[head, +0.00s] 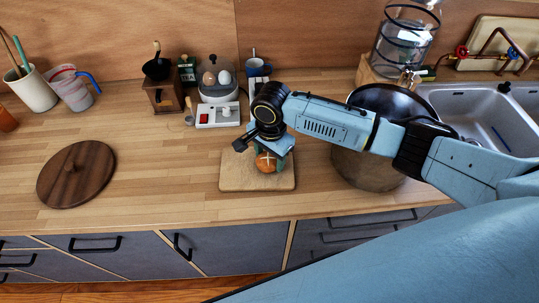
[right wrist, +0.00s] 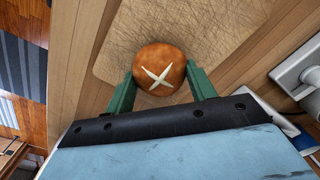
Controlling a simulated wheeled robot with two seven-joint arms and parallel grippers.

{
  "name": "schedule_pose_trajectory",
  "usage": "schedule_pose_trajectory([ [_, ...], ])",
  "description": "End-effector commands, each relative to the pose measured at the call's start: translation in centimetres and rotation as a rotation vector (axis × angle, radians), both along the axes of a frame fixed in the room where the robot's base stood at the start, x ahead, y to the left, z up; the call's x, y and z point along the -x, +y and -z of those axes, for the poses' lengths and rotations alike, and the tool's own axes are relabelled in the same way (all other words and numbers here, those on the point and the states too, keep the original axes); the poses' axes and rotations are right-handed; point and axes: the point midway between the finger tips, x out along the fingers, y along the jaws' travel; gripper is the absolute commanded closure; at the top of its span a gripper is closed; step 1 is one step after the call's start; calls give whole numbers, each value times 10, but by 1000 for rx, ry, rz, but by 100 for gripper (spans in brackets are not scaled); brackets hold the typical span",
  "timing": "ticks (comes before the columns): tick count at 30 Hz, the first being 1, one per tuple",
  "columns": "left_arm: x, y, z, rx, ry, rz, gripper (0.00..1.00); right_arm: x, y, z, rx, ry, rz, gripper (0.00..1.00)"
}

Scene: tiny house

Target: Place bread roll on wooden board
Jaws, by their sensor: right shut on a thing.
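The bread roll (head: 266,162) is round and brown with a pale cross on top. The wooden board (head: 232,180) is a light rectangular board near the counter's front edge. My right gripper (head: 270,158) is over the board and shut on the roll. In the right wrist view the roll (right wrist: 159,70) sits between the two green fingers (right wrist: 160,88), with the scratched board (right wrist: 205,35) beneath it. I cannot tell whether the roll touches the board. My left gripper does not show.
An egg cooker (head: 217,83) and a coffee grinder (head: 164,92) stand behind the board.

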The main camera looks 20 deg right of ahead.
Motion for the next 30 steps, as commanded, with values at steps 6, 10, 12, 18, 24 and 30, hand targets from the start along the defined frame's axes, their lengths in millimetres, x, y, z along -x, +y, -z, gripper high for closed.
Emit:
schedule_pose_trajectory([
  [6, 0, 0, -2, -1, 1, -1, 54, 0, 0, 3, 0, 0, 0, 68],
  [10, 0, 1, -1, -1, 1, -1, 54, 0, 0, 2, 0, -1, -1, 28],
  [12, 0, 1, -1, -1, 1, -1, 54, 0, 0, 2, 0, -1, -1, 23],
  [18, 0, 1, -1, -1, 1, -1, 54, 0, 0, 2, 0, 0, -1, 23],
  [24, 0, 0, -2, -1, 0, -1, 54, 0, 0, -11, -2, -2, -1, 23],
  [30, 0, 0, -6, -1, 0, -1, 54, 0, -1, -53, -2, -4, -1, 23],
])
